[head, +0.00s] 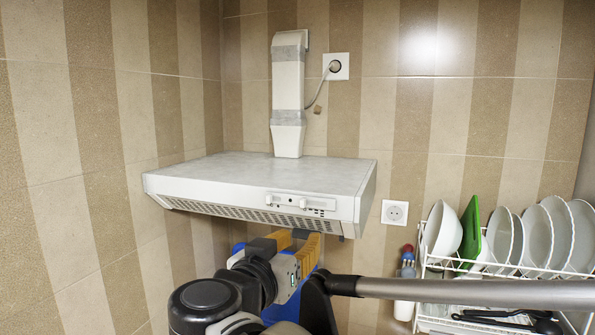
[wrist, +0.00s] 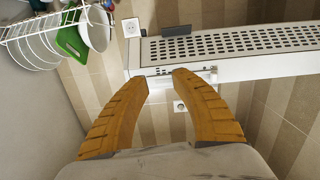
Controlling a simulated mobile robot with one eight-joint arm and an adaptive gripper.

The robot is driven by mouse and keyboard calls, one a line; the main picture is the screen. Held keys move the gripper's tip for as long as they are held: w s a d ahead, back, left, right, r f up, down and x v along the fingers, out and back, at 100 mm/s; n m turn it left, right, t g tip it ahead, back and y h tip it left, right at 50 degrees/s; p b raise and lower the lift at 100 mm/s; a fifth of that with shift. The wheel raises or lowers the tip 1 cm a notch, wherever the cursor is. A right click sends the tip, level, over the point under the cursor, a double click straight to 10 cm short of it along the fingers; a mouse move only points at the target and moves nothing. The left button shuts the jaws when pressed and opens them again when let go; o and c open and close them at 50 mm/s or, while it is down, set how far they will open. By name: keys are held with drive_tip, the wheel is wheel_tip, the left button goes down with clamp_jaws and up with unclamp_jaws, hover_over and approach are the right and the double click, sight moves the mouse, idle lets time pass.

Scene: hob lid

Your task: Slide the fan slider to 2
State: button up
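The fan slider sits on a small control panel (head: 300,203) on the front face of the white range hood (head: 230,185). The panel has small dark and light knobs and tiny markings; I cannot read the slider's setting. My gripper (head: 297,240) has orange fingers and is below the hood's front edge in the head view. In the wrist view, my gripper (wrist: 162,80) has its fingertips apart with nothing between them. The hood (wrist: 235,70) lies beyond the fingertips there, and the fingers partly cover its control strip. I cannot tell whether a fingertip touches the hood.
A dish rack (head: 450,265) with plates and a green board stands at the right. A wall socket (head: 395,212) is right of the hood. A duct (head: 288,95) rises from the hood top. The tiled wall left of the hood is clear.

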sight(302, 201)
drive_tip(key=a+r+t, duration=0.1)
drive_tip(key=a+r, duration=0.2)
drive_tip(key=r, duration=0.1)
drive_tip(key=p+x, duration=0.2)
drive_tip(key=x, duration=0.8)
drive_tip(key=shift+w+p, duration=0.3)
drive_tip(key=shift+s, duration=0.1)
clamp_jaws()
